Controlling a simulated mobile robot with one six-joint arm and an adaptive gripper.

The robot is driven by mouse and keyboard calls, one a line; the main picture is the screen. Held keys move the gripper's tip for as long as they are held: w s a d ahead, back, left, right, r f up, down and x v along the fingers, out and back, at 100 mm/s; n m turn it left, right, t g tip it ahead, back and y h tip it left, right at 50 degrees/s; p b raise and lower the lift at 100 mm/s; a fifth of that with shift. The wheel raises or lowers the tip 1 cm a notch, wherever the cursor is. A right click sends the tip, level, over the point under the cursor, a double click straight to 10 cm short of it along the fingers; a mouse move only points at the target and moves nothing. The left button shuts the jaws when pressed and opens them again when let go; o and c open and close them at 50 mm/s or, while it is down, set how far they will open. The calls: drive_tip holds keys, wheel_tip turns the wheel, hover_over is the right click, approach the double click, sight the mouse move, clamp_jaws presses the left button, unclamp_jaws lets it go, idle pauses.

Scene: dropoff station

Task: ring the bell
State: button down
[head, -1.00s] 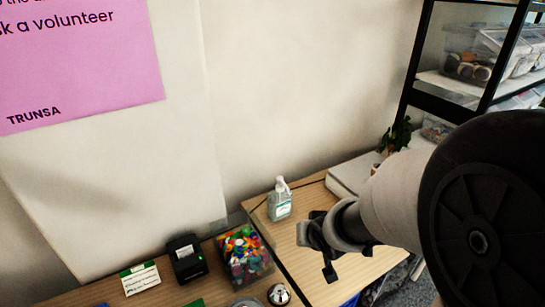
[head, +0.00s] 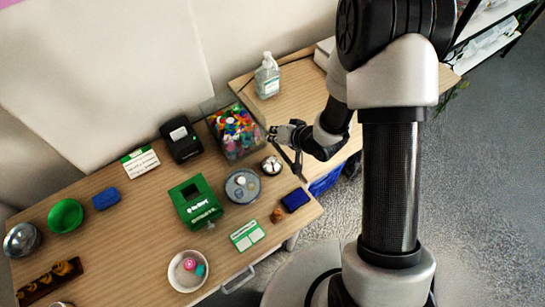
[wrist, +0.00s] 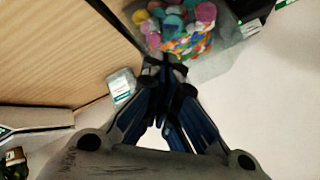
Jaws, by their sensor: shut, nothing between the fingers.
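A small round silver bell (head: 271,165) stands on the wooden table near its right edge, right of a grey round dish in the head view. My gripper (head: 272,133) is shut and empty. In the head view it appears just above and behind the bell, beside the bin of colourful pieces; its exact height is hard to tell. In the wrist view the closed fingertips (wrist: 166,62) point toward the bin. I cannot make out the bell in the wrist view.
The clear bin (head: 212,123) of colourful pieces stands left of my gripper. The grey round dish (head: 236,197), a green box (head: 183,192), a blue block (head: 295,199) and a small brown item (head: 277,215) are nearby. A sanitizer bottle (head: 267,78) stands on the back table.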

sight(272, 159)
drive_tip(key=shift+f, duration=0.15)
wheel_tip(272, 159, down, 9)
drive_tip(key=b, duration=0.7)
drive_tip(key=shift+r+b, duration=0.2)
drive_tip(key=shift+b, duration=0.2)
idle(0.8)
drive_tip(key=shift+f, duration=0.35)
drive_tip(key=shift+f+b, duration=0.55)
drive_tip(key=shift+b, duration=0.05)
idle(0.4)
idle(0.4)
drive_tip(key=shift+r+p, duration=0.9)
drive_tip(key=shift+r, duration=0.1)
